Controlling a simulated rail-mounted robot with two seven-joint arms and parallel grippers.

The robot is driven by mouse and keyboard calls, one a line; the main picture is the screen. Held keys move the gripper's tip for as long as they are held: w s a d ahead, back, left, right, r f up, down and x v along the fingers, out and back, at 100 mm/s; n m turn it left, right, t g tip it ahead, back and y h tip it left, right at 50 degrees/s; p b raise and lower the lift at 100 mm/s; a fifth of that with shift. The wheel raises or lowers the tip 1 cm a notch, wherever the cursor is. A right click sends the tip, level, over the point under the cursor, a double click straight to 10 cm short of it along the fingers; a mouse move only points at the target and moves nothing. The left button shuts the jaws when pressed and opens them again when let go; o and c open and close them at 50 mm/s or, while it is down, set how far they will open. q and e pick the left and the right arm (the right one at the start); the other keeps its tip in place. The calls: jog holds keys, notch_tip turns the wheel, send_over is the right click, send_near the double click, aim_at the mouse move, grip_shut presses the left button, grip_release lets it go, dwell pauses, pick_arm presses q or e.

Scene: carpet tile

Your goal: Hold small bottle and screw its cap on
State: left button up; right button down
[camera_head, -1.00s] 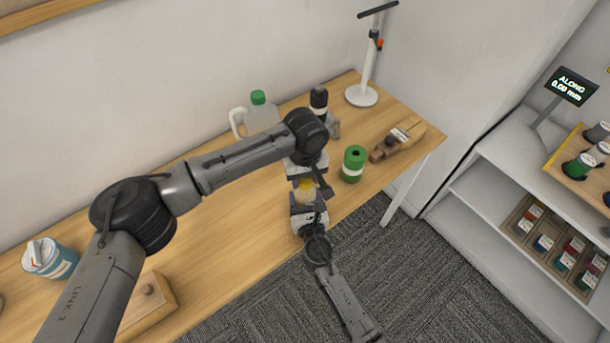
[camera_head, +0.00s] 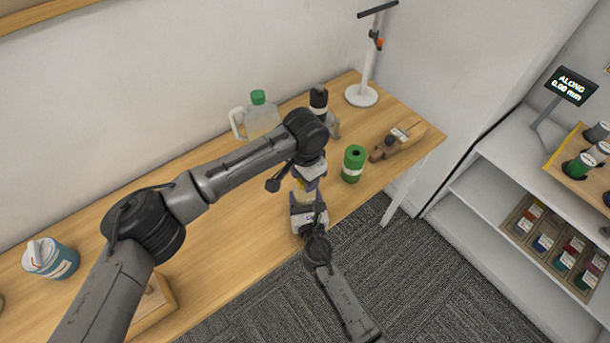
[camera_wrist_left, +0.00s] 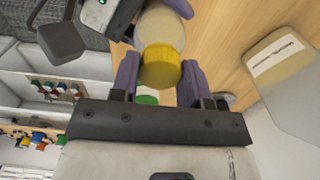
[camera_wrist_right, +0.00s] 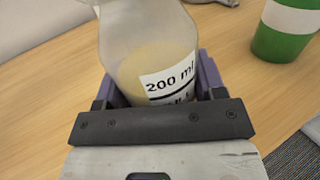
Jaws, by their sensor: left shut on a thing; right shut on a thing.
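The small clear bottle (camera_wrist_right: 140,65) has a "200 ml" label and pale yellow contents. It stands between the fingers of my right gripper (camera_wrist_right: 160,90), which is shut on its body. In the left wrist view the yellow cap (camera_wrist_left: 160,67) sits at the bottle's mouth end. My left gripper (camera_wrist_left: 158,80) is shut around the cap. Whether the cap is seated on the thread cannot be told. In the head view my left gripper (camera_head: 311,182) is directly above my right gripper (camera_head: 308,212), and they hide most of the bottle.
A green-and-white cylinder (camera_head: 353,164) stands close to the right of the grippers. A green-capped jug (camera_head: 262,120), a black-topped bottle (camera_head: 319,100), a wooden plane-like tool (camera_head: 396,142) and a white stand (camera_head: 362,95) are behind.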

pick_arm(q)
jog(key=m, duration=0.7)
jog(key=shift+m, duration=0.4)
jog(key=o, duration=1)
jog(key=shift+r, duration=2.25)
jog(key=shift+c, duration=0.2)
